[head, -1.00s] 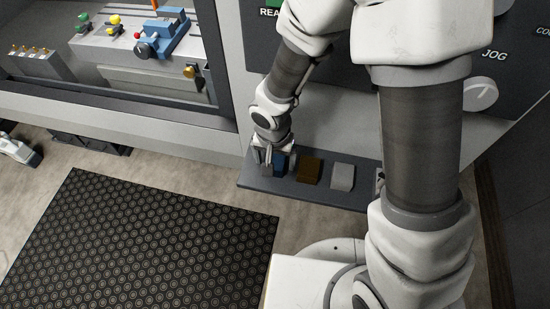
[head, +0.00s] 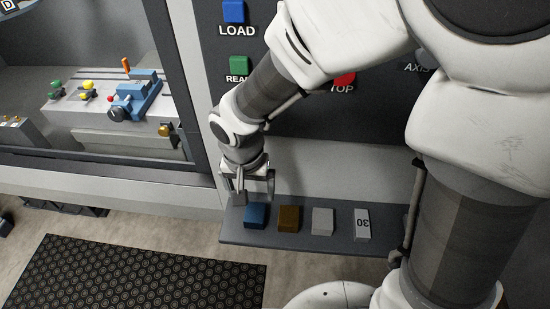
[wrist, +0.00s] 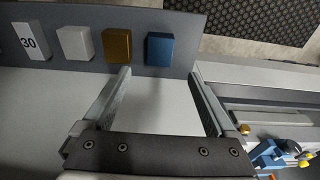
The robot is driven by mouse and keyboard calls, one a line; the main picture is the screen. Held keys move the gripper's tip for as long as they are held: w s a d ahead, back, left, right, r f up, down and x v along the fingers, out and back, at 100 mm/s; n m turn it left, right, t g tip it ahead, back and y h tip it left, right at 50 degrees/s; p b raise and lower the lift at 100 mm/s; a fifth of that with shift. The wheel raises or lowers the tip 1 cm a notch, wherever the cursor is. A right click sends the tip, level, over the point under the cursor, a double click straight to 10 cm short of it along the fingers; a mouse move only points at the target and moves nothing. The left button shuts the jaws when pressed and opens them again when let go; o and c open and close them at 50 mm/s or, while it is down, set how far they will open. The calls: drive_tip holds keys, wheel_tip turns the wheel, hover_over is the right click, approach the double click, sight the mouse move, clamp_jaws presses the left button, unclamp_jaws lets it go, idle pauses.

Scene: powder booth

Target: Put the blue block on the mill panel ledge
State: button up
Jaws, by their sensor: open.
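The blue block (head: 255,216) sits on the dark grey mill panel ledge (head: 300,240), at the left end of a row of blocks. It also shows in the wrist view (wrist: 160,49), just beyond the fingertips. My gripper (head: 254,197) is open and empty, a little above and behind the blue block, apart from it. In the wrist view my gripper (wrist: 160,75) has its two fingers spread wide, with the pale panel face between them. The ledge shows at the top of the wrist view (wrist: 190,30).
A brown block (head: 289,219), a light grey block (head: 322,221) and a white block marked 30 (head: 362,222) stand to the right on the ledge. The panel above carries a blue LOAD button (head: 233,11) and a green button (head: 238,65). A black mat (head: 130,275) lies on the floor.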

drive_tip(key=d+r+t, duration=0.2)
drive_tip(key=d+r, duration=1)
drive_tip(key=s+d+r+t, duration=0.2)
drive_tip(key=s+d+r, duration=0.4)
drive_tip(key=d, duration=0.2)
drive_tip(key=shift+s+r+n, duration=0.3)
drive_tip(key=shift+s+n, duration=0.05)
drive_tip(key=shift+n, duration=0.05)
